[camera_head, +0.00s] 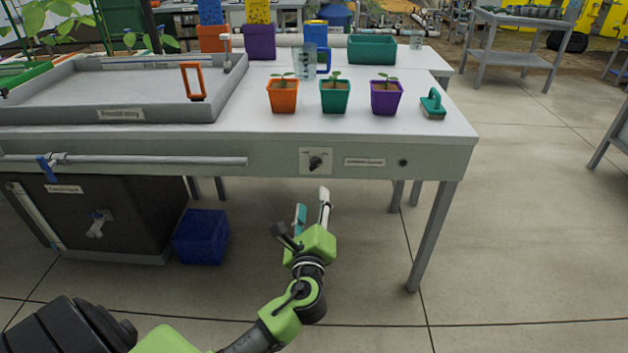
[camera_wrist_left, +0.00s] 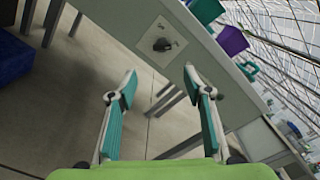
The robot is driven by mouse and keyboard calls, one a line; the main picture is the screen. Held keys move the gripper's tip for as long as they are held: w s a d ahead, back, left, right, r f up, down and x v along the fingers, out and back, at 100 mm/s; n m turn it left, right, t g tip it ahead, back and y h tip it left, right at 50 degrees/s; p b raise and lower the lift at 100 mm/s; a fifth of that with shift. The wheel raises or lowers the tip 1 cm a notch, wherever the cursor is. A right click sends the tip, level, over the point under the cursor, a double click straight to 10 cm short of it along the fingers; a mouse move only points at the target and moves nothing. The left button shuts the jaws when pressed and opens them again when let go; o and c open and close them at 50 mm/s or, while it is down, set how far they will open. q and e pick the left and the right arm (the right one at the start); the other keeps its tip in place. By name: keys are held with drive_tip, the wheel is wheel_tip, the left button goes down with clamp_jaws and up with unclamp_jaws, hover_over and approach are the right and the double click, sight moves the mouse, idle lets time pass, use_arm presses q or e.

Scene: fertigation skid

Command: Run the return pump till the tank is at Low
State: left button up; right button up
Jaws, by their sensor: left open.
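A black rotary knob (camera_head: 315,162) sits on a pale plate on the front face of the bench; it also shows in the left wrist view (camera_wrist_left: 161,45). My left gripper (camera_head: 312,203) is open and empty, below and in front of the knob and apart from it. In the left wrist view the two fingers (camera_wrist_left: 160,82) stand wide apart with the knob beyond them. The dark tank (camera_head: 110,222) stands under the bench at the left, with a pale vertical strip (camera_head: 35,217) on its side. Its liquid level cannot be read. My right gripper is not in view.
Orange, green and purple pots (camera_head: 335,97) with seedlings and a green brush (camera_head: 433,103) stand on the bench. A grey tray (camera_head: 122,114) is at the left. A blue crate (camera_head: 201,237) sits on the floor beside the tank.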

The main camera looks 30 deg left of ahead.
use_arm(q)
approach(314, 166)
drive_tip(key=w, duration=0.1)
drive_tip(key=b+x, duration=0.2)
drive_tip(key=x, duration=0.5)
drive_tip(key=shift+a+f, duration=0.1)
drive_tip(key=shift+a, duration=0.2)
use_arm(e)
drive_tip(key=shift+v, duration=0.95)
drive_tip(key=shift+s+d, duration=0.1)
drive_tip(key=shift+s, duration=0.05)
use_arm(q)
drive_tip(key=c, duration=1.1)
